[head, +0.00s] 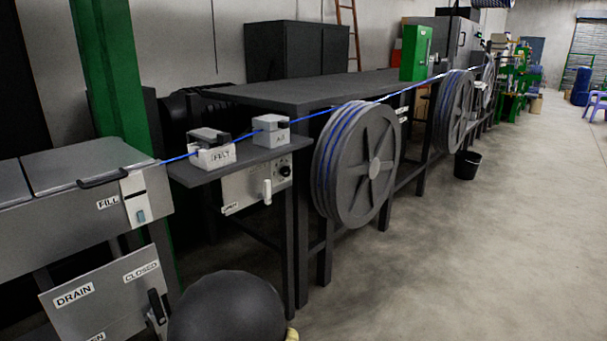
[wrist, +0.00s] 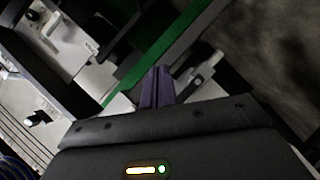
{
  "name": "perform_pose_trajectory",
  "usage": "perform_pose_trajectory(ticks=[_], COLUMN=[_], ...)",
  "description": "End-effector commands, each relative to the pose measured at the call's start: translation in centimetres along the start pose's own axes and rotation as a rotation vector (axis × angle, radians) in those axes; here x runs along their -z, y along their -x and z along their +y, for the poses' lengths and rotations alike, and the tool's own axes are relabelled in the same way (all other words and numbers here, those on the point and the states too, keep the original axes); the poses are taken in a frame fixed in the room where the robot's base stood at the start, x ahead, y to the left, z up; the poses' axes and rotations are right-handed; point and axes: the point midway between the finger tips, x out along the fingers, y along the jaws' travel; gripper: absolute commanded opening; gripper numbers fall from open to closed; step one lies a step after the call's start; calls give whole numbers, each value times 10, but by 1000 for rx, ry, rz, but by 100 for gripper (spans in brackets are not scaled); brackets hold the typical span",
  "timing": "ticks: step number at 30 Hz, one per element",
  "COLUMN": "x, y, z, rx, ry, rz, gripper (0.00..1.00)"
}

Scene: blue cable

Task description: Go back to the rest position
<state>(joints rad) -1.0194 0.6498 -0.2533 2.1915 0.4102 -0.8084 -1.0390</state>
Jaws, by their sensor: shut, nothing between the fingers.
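My gripper (wrist: 158,72) shows in the wrist view, with its two dark fingers together and nothing between them. Behind the fingers lie a green post (wrist: 178,48) and pale machine panels, tilted in the picture. In the head view the fingers are not in view. A dark rounded shape at the bottom middle hides part of the floor there. The blue cable (head: 350,109) runs from the tank on the left, through two small grey blocks, and over the large wheels toward the back.
A grey tank (head: 75,165) labelled FILL stands at the left, with a DRAIN panel (head: 105,295) below. A dark bench (head: 300,92) carries two large wheels (head: 357,163). A black bucket (head: 467,165) stands on the floor.

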Motion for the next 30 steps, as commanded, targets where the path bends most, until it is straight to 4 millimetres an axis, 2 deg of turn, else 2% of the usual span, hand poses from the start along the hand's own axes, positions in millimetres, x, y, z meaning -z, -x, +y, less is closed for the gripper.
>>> perform_pose_trajectory(ticks=[1, 8, 15, 21, 30], x=[-23, -111, -189, -236, -270], y=[4, 42, 110, 177, 247], z=[14, 48, 65, 66, 57], rx=[30, 165, 246, 267, 251], ry=[-80, -427, -770, -1016, -1230], rz=[-49, -261, -499, -702, -916], gripper=[0, 0, 0, 0, 0])
